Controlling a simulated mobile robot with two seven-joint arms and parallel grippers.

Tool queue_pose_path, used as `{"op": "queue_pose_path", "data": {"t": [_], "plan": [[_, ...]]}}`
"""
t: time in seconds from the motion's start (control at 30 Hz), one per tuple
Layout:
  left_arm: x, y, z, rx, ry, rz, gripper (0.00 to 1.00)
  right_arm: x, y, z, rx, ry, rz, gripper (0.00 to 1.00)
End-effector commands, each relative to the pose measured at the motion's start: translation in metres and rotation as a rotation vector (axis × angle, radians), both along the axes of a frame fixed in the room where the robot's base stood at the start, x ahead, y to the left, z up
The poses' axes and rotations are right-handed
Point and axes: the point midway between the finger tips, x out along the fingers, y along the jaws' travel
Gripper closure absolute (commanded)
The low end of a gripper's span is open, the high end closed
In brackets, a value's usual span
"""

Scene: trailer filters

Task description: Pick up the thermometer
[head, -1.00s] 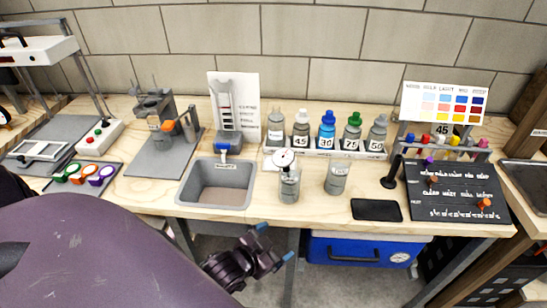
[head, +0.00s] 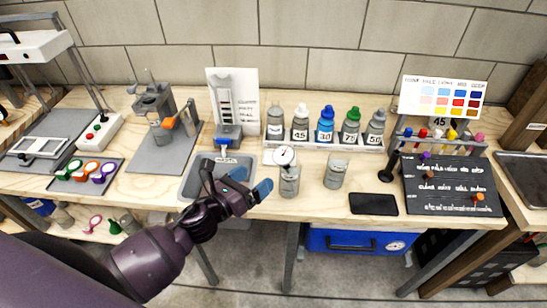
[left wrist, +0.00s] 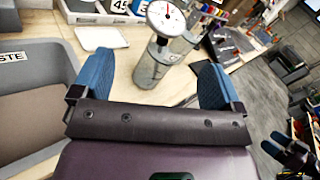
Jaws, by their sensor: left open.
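The thermometer (head: 284,156) has a round white dial and stands in a clear bottle (head: 289,182) at the bench's front middle. It also shows in the left wrist view, where its dial (left wrist: 165,17) sits above the bottle between my fingers. My left gripper (head: 251,182) is open and empty, over the front edge by the sink, left of the bottle. Its blue fingers (left wrist: 153,68) are apart and do not touch the thermometer. The stem inside the bottle is hard to make out. A dark, blue-tipped part at the left wrist view's lower right may be my right gripper (left wrist: 293,153).
A second bottle (head: 336,172) stands close right of the thermometer's bottle. A rack of several capped bottles (head: 325,141) is behind. The grey sink (head: 190,187) is left, partly hidden by my gripper. A black slab (head: 373,204) lies at right.

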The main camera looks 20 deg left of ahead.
Motion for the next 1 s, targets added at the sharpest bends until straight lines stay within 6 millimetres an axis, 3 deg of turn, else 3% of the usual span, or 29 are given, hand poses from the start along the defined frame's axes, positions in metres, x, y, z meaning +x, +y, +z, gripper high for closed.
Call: {"op": "queue_pose_path", "data": {"t": [0.1,0.27,0.6,1.0], "plan": [[-0.001,-0.003,0.001,0.128,-0.060,-0.018,0.08,0.000,-0.001,-0.001,-0.003,0.002,0.001,0.09],[0.000,-0.004,0.002,0.197,-0.092,-0.023,0.08,0.000,-0.002,0.000,-0.006,0.000,0.004,0.09],[0.039,-0.021,0.003,0.202,-0.095,-0.021,0.08,0.006,-0.002,0.013,-0.007,-0.018,0.008,0.09],[0.071,-0.034,0.007,0.200,-0.095,-0.021,0.08,0.009,-0.001,0.020,-0.008,-0.025,0.009,0.09]]}}
